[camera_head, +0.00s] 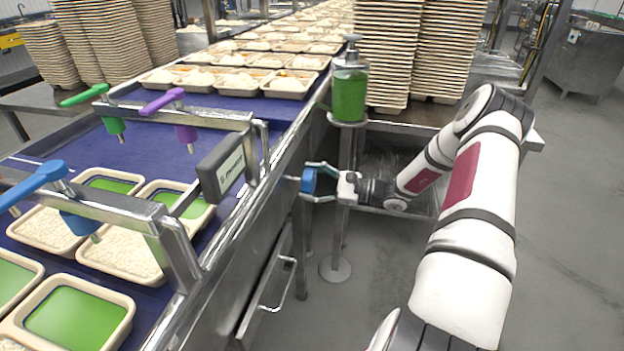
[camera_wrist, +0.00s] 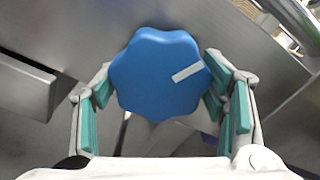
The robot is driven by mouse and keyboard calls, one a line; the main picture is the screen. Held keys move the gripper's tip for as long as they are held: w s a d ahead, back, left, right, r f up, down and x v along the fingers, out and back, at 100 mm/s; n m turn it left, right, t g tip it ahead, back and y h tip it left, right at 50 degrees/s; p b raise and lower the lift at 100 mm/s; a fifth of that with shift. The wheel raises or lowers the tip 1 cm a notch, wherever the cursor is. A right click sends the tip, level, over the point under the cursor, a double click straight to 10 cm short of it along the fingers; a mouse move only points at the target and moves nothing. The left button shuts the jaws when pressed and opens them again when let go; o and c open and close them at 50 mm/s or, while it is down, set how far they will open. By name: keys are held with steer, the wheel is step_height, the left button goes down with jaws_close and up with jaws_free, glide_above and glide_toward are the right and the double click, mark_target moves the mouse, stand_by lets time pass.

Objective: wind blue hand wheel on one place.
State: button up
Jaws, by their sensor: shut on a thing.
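The blue hand wheel (camera_head: 309,180) sits on the side of the metal conveyor frame, below the belt's edge. In the wrist view the blue hand wheel (camera_wrist: 158,72) is a lobed knob with a white pointer mark toward the upper right. My gripper (camera_head: 318,181) reaches it from the right in the head view.
The conveyor belt (camera_head: 233,103) carries several trays of rice and green filling. Blue (camera_head: 36,184), purple (camera_head: 163,101) and green (camera_head: 85,95) handled nozzles hang over it. A green soap bottle (camera_head: 349,88) stands on a post near the wheel. A drawer handle (camera_head: 283,285) sticks out below. Floor at right is clear.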

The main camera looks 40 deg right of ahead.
steer(key=m+p, duration=0.1)
steer(key=m, duration=0.5)
steer(key=shift+s+f+m, duration=0.1)
steer(key=shift+m, duration=0.2)
steer(key=m+p, duration=0.1)
steer(key=m, duration=0.4)
steer(key=shift+m, duration=0.3)
steer(key=o, duration=1.1)
steer(key=shift+o, duration=0.2)
steer(key=v, duration=1.2)
